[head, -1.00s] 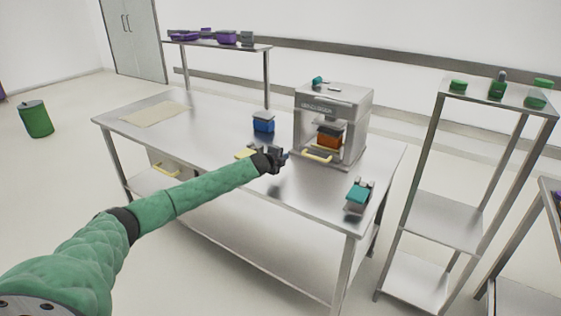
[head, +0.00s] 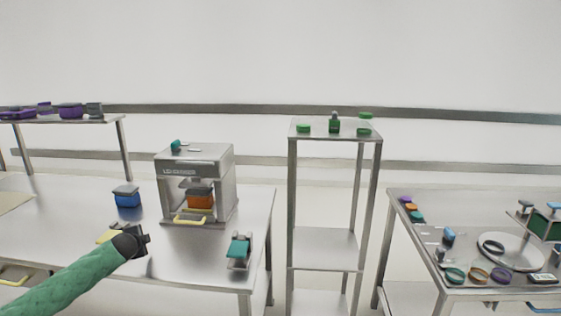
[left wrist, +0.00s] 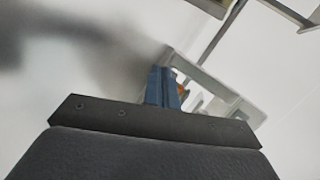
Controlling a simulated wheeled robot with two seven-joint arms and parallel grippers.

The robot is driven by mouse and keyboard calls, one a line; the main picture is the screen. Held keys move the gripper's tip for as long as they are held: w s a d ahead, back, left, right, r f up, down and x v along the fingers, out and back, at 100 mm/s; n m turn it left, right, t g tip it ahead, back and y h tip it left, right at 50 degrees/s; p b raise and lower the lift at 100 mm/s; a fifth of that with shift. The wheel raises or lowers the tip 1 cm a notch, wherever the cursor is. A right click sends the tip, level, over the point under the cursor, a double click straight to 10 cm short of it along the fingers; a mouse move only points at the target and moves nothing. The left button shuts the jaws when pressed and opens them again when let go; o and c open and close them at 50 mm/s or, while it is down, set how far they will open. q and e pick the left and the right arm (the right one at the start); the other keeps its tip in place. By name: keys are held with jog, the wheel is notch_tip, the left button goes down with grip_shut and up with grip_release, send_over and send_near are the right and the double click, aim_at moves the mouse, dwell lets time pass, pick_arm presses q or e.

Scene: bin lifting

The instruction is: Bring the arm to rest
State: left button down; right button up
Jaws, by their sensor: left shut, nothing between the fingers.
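My left arm comes in from the lower left of the head view, in green sleeving. Its gripper (head: 140,241) is over the steel table (head: 60,235), in front of the press-like machine (head: 195,163). In the left wrist view the two blue fingers (left wrist: 163,88) are together with nothing between them. Whether the gripper touches the table cannot be told. My right gripper is not in view.
On the table are a blue bin (head: 127,199), an orange bin (head: 201,199) inside the machine and a teal-topped item (head: 238,248). A steel rack (head: 325,249) stands to the right, then another table (head: 436,284) with rings and small parts. Floor gaps separate them.

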pick_arm(q)
jog(key=s+d+r+n+g+y, duration=0.15)
jog(key=s+d+r+n, duration=0.25)
jog(key=d+r, duration=0.45)
jog(key=s+d+f+n+g, duration=0.1)
jog(key=s+d+f+n, duration=0.1)
jog(key=s+d+f, duration=0.35)
jog(key=s+d+f+n+g, duration=0.1)
jog(key=s+d+f, duration=0.2)
jog(key=s+d, duration=0.55)
jog(key=s+d+f+n+g+h, duration=0.1)
jog(key=s+d+f, duration=0.3)
jog(key=s+f, duration=0.5)
jog(key=s+d+f+n+g+h, duration=0.2)
jog(key=s+f, duration=0.8)
jog(key=s, duration=1.1)
jog(key=s+d+f+n+g+h, duration=0.1)
jog(key=s+d+f+g, duration=0.3)
jog(key=s, duration=1.2)
jog(key=d+f, duration=0.3)
jog(key=f, duration=0.3)
jog(key=shift+d+n, duration=0.15)
jog(key=shift+n, duration=0.25)
